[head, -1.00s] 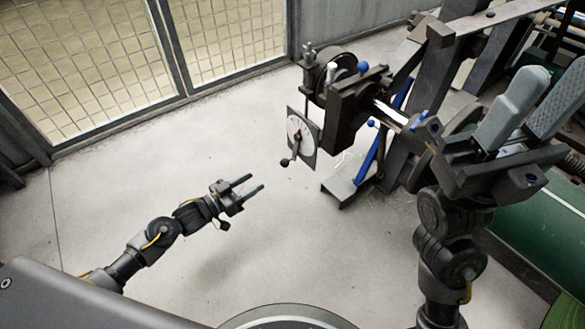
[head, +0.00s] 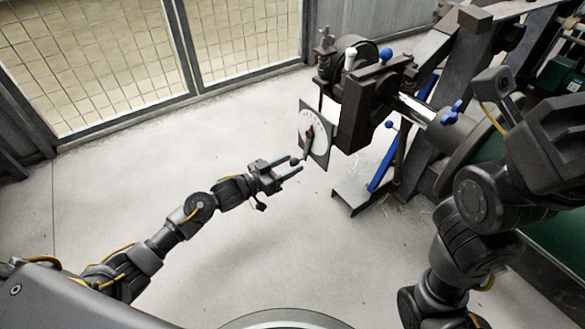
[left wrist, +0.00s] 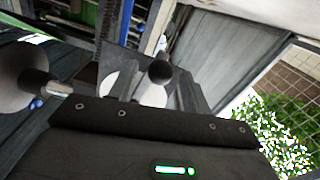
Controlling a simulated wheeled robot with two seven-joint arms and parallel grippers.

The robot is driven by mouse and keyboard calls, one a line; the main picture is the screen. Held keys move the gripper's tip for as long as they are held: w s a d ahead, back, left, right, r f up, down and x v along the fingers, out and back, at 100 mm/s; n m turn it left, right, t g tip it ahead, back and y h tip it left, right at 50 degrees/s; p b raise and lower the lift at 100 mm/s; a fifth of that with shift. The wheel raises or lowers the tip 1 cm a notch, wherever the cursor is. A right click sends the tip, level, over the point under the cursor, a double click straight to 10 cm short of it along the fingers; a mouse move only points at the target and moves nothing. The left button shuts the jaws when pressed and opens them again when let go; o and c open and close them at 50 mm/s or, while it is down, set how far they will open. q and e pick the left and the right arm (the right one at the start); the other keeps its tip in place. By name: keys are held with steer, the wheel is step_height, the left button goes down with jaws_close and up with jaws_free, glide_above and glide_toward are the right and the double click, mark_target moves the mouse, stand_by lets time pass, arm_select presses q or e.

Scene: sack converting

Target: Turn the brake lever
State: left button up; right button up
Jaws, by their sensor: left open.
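The brake lever (head: 307,144) is a short arm with a dark ball knob, set on a white dial plate (head: 319,142) with a red mark near its pivot. The knob hangs at the lower left of the dial. My left gripper (head: 297,167) is open, with its fingertips at the knob. In the left wrist view the dark knob (left wrist: 159,71) shows between the two spread fingers, with the white dial (left wrist: 150,92) behind it. I cannot tell whether a finger touches the knob. My right arm shows at the right, but its gripper is out of view.
The dark machine frame (head: 365,105) with blue ball knobs and a shaft stands right of the dial. A blue bar (head: 384,163) slants below it. A mesh fence (head: 90,65) stands behind. The floor at left is clear.

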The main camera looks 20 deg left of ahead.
arm_select(q)
steer(key=shift+x, duration=0.8)
steer(key=shift+c, duration=0.2)
jaws_close()
